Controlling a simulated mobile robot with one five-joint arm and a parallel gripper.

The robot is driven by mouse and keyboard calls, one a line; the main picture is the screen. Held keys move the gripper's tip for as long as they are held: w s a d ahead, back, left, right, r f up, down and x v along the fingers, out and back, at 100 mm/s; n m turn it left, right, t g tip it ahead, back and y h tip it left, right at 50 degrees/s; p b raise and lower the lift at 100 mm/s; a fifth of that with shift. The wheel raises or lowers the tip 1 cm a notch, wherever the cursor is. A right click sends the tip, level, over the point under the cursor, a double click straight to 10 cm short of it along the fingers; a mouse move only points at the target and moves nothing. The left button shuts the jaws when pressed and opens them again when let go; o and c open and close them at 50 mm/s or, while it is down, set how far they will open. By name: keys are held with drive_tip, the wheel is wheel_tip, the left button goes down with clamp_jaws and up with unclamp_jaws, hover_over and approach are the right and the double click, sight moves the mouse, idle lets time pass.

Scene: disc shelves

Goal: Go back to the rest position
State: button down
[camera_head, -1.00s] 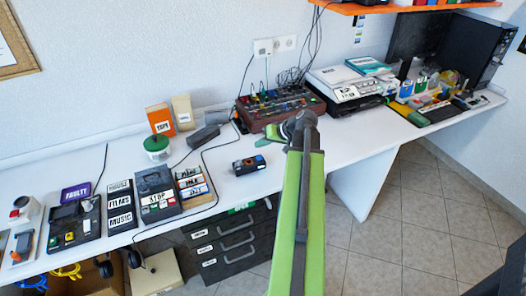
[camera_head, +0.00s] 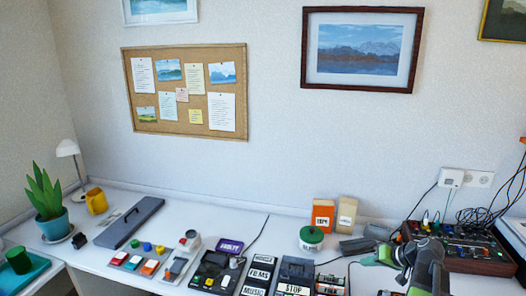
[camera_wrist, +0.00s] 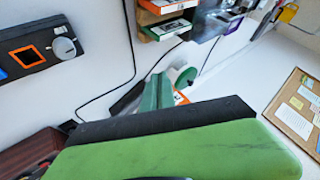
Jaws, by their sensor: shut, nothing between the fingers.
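My gripper (camera_head: 378,257) shows at the lower right of the camera_head view, green and partly hidden by my own arm. It is over the desk, in front of a dark box, and holds nothing. My green and black gripper parts also fill the lower middle of the camera_wrist view. No separate object of the task shows.
The white desk (camera_head: 190,215) runs along the wall. A red-brown mixer (camera_head: 470,255) stands just right of my arm. An orange box (camera_head: 322,215), a green-lidded jar (camera_head: 311,238) and labelled boxes (camera_head: 292,278) stand left of it. A potted plant (camera_head: 47,195) stands far left.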

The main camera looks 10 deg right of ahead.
drive_tip(key=a+n+g, duration=0.1)
drive_tip(key=a, duration=0.8)
drive_tip(key=a+n+g+p, duration=0.1)
drive_tip(key=a+n+g, duration=0.1)
drive_tip(key=a, duration=0.8)
drive_tip(key=w+a+f+n+g+p, duration=0.1)
drive_tip(key=a+n, duration=0.1)
drive_tip(key=a, duration=0.7)
drive_tip(key=shift+a+g, duration=0.35)
drive_tip(key=shift+g, duration=0.05)
drive_tip(key=s+a+f+n+g+h+p, duration=0.1)
drive_tip(key=s+a+g+h, duration=0.1)
drive_tip(key=s+a, duration=0.3)
drive_tip(key=s+d+m+h, duration=0.1)
drive_tip(key=d, duration=0.1)
drive_tip(key=s+d+f+m+g+h, duration=0.1)
drive_tip(key=shift+s+d+f+m, duration=0.1)
drive_tip(key=shift+s+d+m, duration=0.25)
drive_tip(key=shift+s+m, duration=0.05)
